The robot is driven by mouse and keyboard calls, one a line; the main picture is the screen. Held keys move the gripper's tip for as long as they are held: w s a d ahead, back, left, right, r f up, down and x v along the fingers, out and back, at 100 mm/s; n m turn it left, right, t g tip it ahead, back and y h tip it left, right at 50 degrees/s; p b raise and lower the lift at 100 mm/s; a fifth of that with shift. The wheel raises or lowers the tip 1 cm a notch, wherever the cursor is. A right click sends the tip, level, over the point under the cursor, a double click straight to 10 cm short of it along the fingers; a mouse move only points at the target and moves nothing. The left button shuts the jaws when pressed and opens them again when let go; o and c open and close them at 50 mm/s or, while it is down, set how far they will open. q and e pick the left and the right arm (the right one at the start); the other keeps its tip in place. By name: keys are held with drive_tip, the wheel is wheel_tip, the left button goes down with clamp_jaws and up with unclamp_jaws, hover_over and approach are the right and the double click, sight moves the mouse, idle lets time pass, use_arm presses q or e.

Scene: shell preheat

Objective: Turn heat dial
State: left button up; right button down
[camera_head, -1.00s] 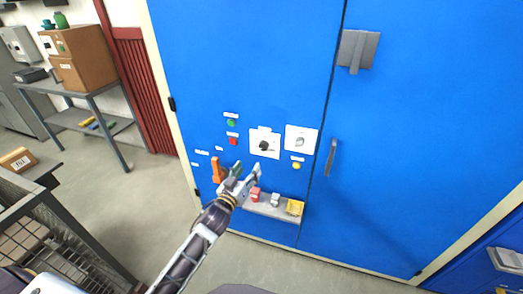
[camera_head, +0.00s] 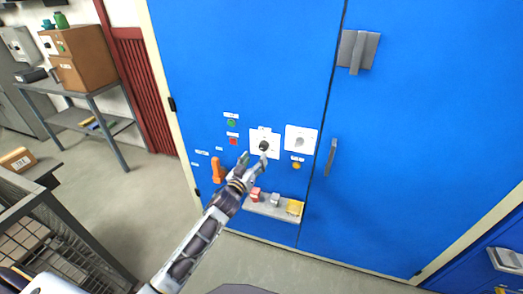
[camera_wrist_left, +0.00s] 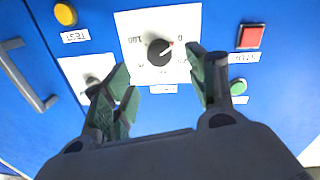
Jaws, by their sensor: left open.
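The heat dial is a black round knob (camera_head: 263,146) on a white plate on the blue cabinet door. In the left wrist view the knob (camera_wrist_left: 159,52) shows a red pointer mark near the 0, and the plate also reads 100. My left gripper (camera_head: 253,163) is open and empty just below the dial in the head view. In the left wrist view my left gripper (camera_wrist_left: 160,76) has green-padded fingers spread wide, with the knob showing between and beyond their tips. I see no contact with the knob. My right gripper is not in view.
A second white plate with a grey knob (camera_head: 299,142) is right of the dial. A green button (camera_head: 231,123), red button (camera_head: 233,142), yellow button (camera_head: 296,166) and orange handle (camera_head: 216,170) surround it. A small shelf (camera_head: 265,209) with blocks juts out below.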

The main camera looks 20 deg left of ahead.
sight(262, 148)
use_arm(q)
drive_tip(key=shift+w+d, duration=0.2)
drive_tip(key=shift+w, duration=1.65)
drive_tip(key=shift+w+d, duration=0.2)
drive_tip(key=shift+w, duration=1.65)
drive_tip(key=c, duration=1)
drive_tip(key=shift+c, duration=0.2)
